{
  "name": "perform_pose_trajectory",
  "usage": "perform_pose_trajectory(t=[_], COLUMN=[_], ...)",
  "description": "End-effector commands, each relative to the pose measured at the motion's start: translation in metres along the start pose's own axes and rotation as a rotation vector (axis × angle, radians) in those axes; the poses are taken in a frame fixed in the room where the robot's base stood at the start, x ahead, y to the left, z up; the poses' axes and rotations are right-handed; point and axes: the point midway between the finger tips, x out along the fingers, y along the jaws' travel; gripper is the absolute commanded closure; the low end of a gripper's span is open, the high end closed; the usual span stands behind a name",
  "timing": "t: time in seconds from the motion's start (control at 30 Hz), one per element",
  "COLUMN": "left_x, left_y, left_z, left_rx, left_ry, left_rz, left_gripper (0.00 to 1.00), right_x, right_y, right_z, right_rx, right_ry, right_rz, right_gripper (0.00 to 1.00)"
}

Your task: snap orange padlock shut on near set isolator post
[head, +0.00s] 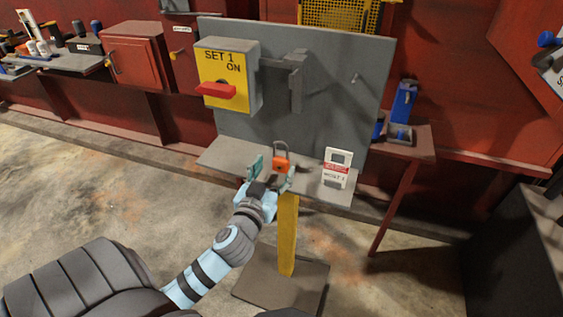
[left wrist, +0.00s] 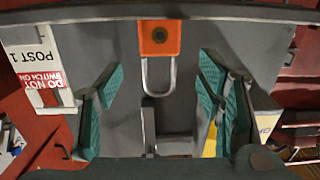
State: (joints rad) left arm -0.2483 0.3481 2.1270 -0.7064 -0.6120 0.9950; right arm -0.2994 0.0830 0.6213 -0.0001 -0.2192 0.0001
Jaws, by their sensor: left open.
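The orange padlock (head: 280,165) stands on the grey shelf of the post, its grey shackle pointing up; whether the shackle is latched I cannot tell. It also shows in the left wrist view (left wrist: 159,38), upside down, beyond and between the fingers. My left gripper (head: 271,174) is open and empty, just in front of the padlock; contact cannot be told. Its two teal fingers show in the left wrist view (left wrist: 155,100). The near isolator is a yellow-fronted box (head: 222,63) reading SET 1 ON, with a red handle (head: 216,90) lying sideways. My right gripper is out of view.
The shelf (head: 225,155) sticks out below a grey back panel (head: 330,100). A white and red tag (head: 337,168) stands on its right side. A grey bracket (head: 297,80) is right of the box. A yellow column (head: 288,235) supports the shelf. A side table (head: 415,140) stands right.

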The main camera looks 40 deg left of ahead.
Motion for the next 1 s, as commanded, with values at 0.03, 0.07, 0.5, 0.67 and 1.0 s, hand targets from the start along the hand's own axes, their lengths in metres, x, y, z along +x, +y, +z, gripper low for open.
perform_pose_trajectory(t=[0.03, 0.07, 0.5, 0.67, 1.0], left_x=[0.006, 0.009, 0.060, 0.059, 0.059], left_y=[0.000, 0.000, 0.001, 0.001, 0.001], left_z=[0.000, 0.000, 0.008, 0.008, 0.008], left_rx=[0.000, 0.000, -0.001, -0.001, -0.001], left_ry=[0.000, 0.000, -0.001, -0.002, -0.001], left_rz=[-0.001, -0.001, 0.002, 0.002, 0.002], left_gripper=[0.39, 0.39, 0.39, 0.53, 0.96], right_x=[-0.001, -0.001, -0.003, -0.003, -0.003], right_y=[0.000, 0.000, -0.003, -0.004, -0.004], right_z=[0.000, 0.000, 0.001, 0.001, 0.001], right_rx=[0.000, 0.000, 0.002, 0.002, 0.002], right_ry=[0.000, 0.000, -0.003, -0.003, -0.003], right_rz=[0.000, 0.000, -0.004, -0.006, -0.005], right_gripper=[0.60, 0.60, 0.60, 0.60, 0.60])
